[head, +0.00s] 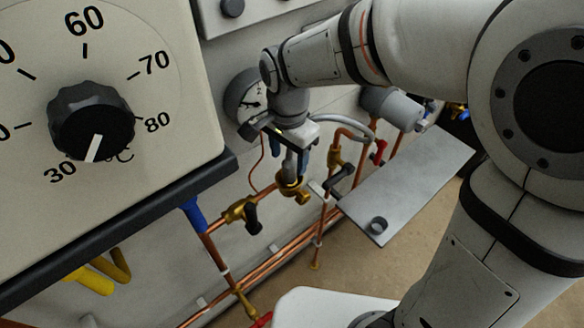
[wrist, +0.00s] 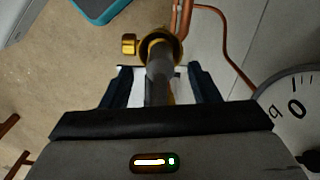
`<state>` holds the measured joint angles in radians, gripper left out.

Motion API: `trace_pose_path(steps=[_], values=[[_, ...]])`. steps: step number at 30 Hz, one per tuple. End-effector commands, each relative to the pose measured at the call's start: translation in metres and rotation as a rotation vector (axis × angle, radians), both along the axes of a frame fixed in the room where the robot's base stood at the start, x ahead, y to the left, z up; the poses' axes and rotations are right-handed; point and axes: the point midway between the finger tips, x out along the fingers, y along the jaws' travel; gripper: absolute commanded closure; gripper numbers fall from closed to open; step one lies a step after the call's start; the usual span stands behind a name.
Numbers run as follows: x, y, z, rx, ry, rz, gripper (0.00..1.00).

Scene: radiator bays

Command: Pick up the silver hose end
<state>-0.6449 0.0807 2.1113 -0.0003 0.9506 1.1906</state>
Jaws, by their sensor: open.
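A silver-grey cylindrical piece, which looks like the silver hose end (wrist: 160,62), stands between the two dark fingers of my gripper (wrist: 161,82) in the wrist view. There is a visible gap on each side of it, and its lower part is partly hidden. Its far end meets a round brass fitting (wrist: 174,44). In the head view my gripper (head: 289,160) points down over the brass fitting (head: 291,186), with a grey piece showing between its fingers. My gripper is open.
A pressure gauge (head: 244,103) is on the wall close behind my gripper. Copper pipes (head: 280,259) and a brass valve with a black handle (head: 241,212) lie below. A grey metal plate (head: 410,185) is to the right. A large temperature dial (head: 92,122) fills the near left.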

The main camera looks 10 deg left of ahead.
Motion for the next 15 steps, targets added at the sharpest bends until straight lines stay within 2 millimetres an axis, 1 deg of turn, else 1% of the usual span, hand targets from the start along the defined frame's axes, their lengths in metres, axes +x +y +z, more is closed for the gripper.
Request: trace_pose_path(steps=[6,9,12,15], values=[[0.002,-0.002,-0.031,-0.003,0.004,0.000,0.45],[0.002,-0.002,-0.043,-0.002,0.002,0.000,0.45],[0.003,-0.002,-0.049,0.000,0.001,0.000,0.45],[0.003,-0.002,-0.050,0.000,0.000,0.000,0.45]])
